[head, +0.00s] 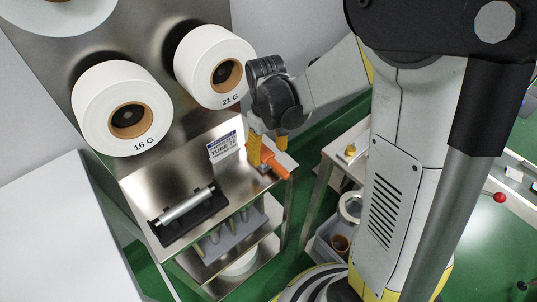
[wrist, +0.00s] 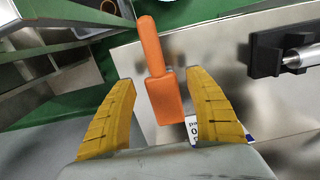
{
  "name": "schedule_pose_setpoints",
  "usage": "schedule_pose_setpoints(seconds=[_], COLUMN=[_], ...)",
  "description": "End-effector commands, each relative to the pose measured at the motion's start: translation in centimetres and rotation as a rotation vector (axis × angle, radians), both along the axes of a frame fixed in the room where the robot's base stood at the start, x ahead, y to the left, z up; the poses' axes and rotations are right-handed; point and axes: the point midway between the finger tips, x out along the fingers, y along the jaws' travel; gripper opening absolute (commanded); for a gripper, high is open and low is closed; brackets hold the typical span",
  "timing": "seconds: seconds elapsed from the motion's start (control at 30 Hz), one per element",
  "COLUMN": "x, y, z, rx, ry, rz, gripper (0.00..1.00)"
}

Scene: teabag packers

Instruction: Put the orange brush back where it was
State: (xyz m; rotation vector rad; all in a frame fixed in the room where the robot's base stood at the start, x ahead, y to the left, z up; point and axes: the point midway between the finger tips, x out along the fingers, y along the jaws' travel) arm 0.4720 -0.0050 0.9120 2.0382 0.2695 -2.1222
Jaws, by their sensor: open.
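The orange brush (head: 272,163) is at the right end of the metal bench top (head: 235,188) in the head view. In the wrist view the brush (wrist: 153,45) has its narrow handle pointing up, across the bench edge, and its wide block nearer to me. My gripper (head: 268,146) is above the brush, fingers pointing down. In the wrist view my gripper (wrist: 160,80) is open, with one yellow finger on each side of the brush and visible gaps between. I cannot tell the exact height between fingers and brush.
A small label sign (head: 224,147) stands beside the brush, partly behind a finger in the wrist view. A black holder with a metal roller (head: 187,208) lies left on the bench. A second metal table is at the right.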

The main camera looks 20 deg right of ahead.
Motion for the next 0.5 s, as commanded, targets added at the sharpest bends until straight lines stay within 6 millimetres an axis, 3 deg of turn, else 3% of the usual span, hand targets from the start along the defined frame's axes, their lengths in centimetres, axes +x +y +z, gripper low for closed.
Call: schedule_pose_setpoints(seconds=[0.03, 0.2, 0.5], x=[0.0, 0.2, 0.3], y=[0.0, 0.1, 0.1], z=[1.6, 5.6, 9.9], rx=[0.000, 0.000, 0.000], ry=[0.000, 0.000, -0.001], rz=[0.000, 0.000, 0.000], gripper=[0.63, 0.63, 0.63])
